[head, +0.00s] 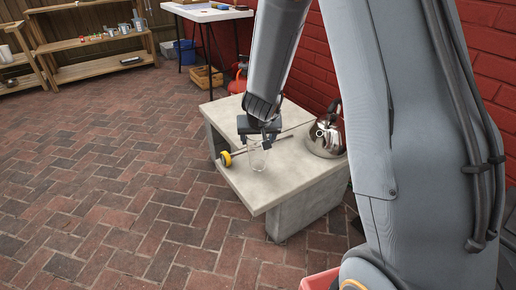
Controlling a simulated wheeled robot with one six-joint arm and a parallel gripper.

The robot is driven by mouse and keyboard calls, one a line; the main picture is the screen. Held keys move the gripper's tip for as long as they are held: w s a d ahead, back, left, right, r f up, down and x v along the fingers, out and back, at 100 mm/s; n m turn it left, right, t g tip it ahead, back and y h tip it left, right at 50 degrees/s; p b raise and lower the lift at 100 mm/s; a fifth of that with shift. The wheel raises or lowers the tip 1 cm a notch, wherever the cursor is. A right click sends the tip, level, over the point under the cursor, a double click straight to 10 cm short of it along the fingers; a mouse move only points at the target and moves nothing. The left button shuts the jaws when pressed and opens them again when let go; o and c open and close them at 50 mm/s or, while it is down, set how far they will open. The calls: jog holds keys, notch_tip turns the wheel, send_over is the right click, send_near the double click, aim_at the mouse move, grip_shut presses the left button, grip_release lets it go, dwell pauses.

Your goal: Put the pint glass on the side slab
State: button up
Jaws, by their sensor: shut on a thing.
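The clear pint glass (257,158) is upright at the near left part of the side slab, a low pale concrete bench. My gripper (259,142) is shut on the glass near its rim, coming down from above. The glass's base appears at or just above the top of the side slab (268,191); I cannot tell whether it touches. The far side of the glass is partly hidden by my gripper.
A shiny kettle (326,137) stands on the slab's right end. A rod-like tool with a yellow part (226,159) lies across the slab behind the glass. A white table (208,12) and wooden shelves (98,45) stand farther back. The brick floor at left is clear.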

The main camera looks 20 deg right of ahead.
jog(key=shift+f+b, duration=0.8)
jog(key=shift+f, duration=0.55)
jog(key=shift+f, duration=0.15)
jog(key=o, duration=1.8)
jog(key=shift+c, duration=0.2)
